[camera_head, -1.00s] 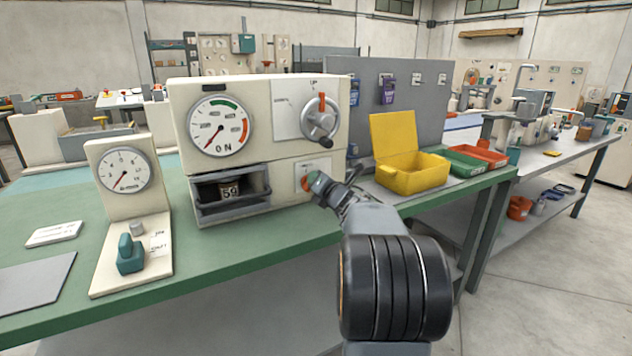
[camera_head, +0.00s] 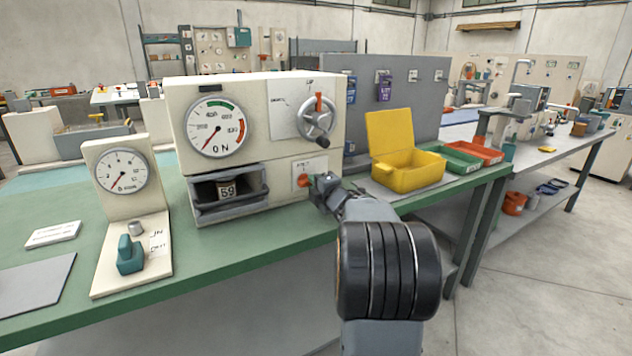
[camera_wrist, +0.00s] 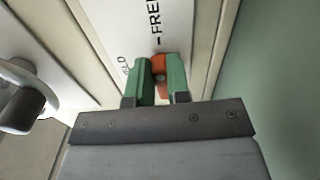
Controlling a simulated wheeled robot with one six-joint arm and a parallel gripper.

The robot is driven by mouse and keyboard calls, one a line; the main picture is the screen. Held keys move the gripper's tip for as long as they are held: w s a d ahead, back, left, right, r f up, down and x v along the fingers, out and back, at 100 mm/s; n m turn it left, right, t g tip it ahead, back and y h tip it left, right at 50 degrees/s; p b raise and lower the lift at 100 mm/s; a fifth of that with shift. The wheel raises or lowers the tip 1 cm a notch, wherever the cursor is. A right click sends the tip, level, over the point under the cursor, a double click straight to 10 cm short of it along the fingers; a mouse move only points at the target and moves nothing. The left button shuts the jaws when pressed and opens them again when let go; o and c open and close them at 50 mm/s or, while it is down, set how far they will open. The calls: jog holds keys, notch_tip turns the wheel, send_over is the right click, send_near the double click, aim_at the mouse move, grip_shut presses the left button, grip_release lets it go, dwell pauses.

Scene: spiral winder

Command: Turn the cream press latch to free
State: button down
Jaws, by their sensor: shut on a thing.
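The cream press (camera_head: 262,130) stands on the green bench, with a dial and a grey handwheel on its front. Its latch is a small orange piece (camera_head: 303,181) on a pale plate at the lower right of the front. My gripper (camera_head: 322,184) is at the latch, coming from the right. In the wrist view the green fingers (camera_wrist: 160,80) are closed around the orange latch (camera_wrist: 158,64), which partly hides it. The word FREE and a dash mark show on the plate (camera_wrist: 158,28) just beyond the latch; a partly hidden second word is to the left.
A yellow open box (camera_head: 408,172) and green and orange trays (camera_head: 478,152) stand to the right. A gauge stand (camera_head: 125,215) with a teal handle is at the left. The front bench strip is mostly clear.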

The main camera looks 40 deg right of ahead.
jog(key=shift+f+m, duration=0.15)
jog(key=shift+m, duration=0.25)
jog(key=c, duration=1.1)
grip_release()
jog(key=shift+s, duration=0.1)
jog(key=s, duration=0.4)
jog(key=s+a, duration=0.1)
jog(key=s, duration=0.4)
jog(key=s+a+p, duration=0.1)
jog(key=s, duration=0.3)
jog(key=shift+s, duration=0.25)
